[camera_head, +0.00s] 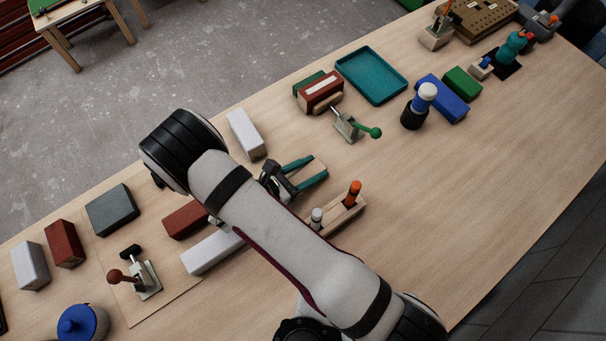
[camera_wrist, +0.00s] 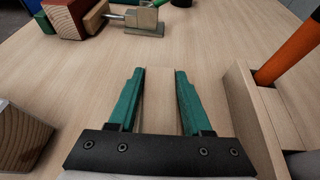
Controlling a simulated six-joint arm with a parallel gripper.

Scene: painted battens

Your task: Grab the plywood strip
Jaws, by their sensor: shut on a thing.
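The plywood strip (camera_head: 308,174) is a pale, flat wooden piece between the two green fingers of my gripper (camera_head: 317,167). In the wrist view the strip (camera_wrist: 160,105) fills the space between the fingers of my gripper (camera_wrist: 159,75), which are shut on its two long sides. Its near end is hidden behind the black gripper bracket. Its colour is close to the tabletop's, and I cannot tell whether it rests on the table or is slightly raised.
A wooden holder (camera_head: 345,211) with an orange-handled tool (camera_wrist: 288,52) stands close on the right. A toggle clamp (camera_head: 350,127), red block (camera_head: 321,93) and teal tray (camera_head: 371,75) lie beyond. A white block (camera_head: 246,134) stands to the left. Bare table lies to the right.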

